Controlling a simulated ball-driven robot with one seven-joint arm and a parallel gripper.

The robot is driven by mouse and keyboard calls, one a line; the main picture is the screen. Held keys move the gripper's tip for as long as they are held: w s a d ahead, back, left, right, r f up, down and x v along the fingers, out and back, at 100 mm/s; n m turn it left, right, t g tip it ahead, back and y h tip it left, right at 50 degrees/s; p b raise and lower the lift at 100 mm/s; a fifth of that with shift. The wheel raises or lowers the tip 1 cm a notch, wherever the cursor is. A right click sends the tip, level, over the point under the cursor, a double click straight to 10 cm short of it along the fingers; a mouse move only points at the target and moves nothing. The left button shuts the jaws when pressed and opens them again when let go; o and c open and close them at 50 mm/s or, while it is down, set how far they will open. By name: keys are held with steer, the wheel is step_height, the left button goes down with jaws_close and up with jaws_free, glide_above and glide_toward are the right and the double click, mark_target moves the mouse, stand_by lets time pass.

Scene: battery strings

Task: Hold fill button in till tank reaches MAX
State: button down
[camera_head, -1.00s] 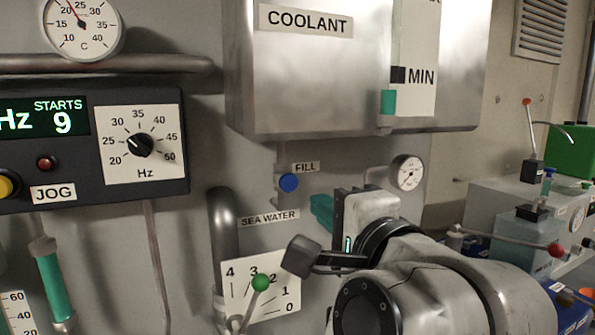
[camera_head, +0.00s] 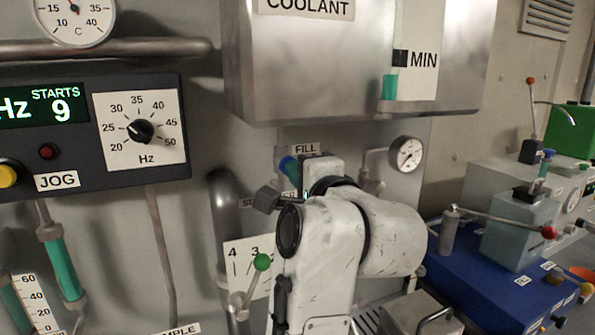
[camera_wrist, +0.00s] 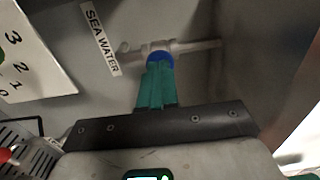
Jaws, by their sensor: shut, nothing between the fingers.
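The steel coolant tank (camera_head: 300,75) hangs on the wall. The green liquid in its sight gauge (camera_head: 389,88) stands a little below the black MIN mark (camera_head: 400,58); MAX is out of view. The blue fill button (camera_head: 282,158) sits on a pipe fitting under the tank, below the FILL label (camera_head: 305,149), partly hidden by my arm in the head view. My gripper (camera_wrist: 157,70) is shut and empty. In the wrist view, its green fingertips are at the blue button (camera_wrist: 160,57) and overlap its lower edge. I cannot tell whether the button is pressed in.
A pressure gauge (camera_head: 406,154) is right of my gripper. A green-knobbed lever (camera_head: 262,262) stands lower left. The SEA WATER label (camera_wrist: 101,38) is on the wall nearby. A blue bench (camera_head: 490,280) with a red-knobbed lever (camera_head: 549,232) is at right.

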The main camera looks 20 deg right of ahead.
steer(key=shift+w, duration=0.15)
steer(key=shift+w, duration=0.65)
steer(key=shift+w+a+r, duration=0.1)
steer(key=shift+a+r, duration=0.05)
steer(key=shift+r, duration=0.05)
stand_by(7.0)
